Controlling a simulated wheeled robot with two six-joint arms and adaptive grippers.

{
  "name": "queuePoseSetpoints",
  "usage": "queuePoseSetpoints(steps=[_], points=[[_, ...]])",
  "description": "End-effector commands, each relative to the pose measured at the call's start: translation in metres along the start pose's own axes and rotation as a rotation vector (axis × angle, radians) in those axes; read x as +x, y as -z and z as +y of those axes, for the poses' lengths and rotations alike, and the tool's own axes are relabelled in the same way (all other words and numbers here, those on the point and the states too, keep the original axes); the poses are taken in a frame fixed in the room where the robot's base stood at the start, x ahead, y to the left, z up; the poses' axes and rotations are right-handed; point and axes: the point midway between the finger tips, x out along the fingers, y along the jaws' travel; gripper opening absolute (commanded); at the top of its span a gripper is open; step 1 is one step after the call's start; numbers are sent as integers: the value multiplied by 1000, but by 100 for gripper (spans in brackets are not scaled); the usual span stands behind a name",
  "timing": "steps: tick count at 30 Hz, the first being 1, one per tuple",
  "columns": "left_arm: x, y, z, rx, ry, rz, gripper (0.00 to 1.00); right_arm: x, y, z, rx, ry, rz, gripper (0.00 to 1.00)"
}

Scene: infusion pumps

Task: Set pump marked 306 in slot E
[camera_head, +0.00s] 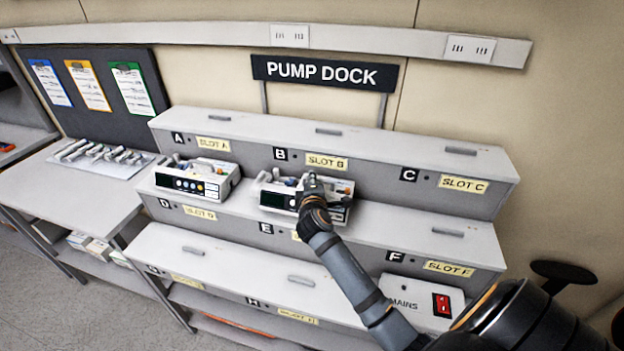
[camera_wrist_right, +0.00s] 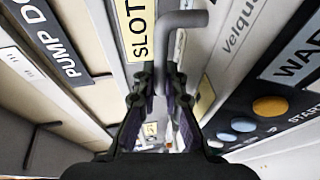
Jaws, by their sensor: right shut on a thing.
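A white pump (camera_head: 275,199) with a dark screen is on the middle step of the dock, above the letter E (camera_head: 266,228). My right gripper (camera_head: 312,188) is over the pump's right part and hides some of it. In the right wrist view, its fingers (camera_wrist_right: 163,85) are closed on a grey bent handle (camera_wrist_right: 184,18). The pump's face (camera_wrist_right: 260,115) shows there with coloured buttons and "Velqua" lettering. No number 306 is readable. I cannot tell if the pump rests fully on the step. My arm covers most of slot E's yellow label. My left gripper is out of view.
A second white pump (camera_head: 198,181) stands above slot D, left of the held one. The step above slot F (camera_head: 430,232) is clear. A mains box (camera_head: 422,300) with a red switch sits lower right. A side table (camera_head: 80,190) holds clamps at left.

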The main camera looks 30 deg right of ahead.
Motion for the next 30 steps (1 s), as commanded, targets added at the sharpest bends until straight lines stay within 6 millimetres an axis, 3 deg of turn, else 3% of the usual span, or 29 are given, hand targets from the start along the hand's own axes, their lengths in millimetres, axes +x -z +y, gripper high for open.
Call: queuePoseSetpoints(steps=[30], points=[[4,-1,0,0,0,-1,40,1,0,-4,2,-7,2,0]])
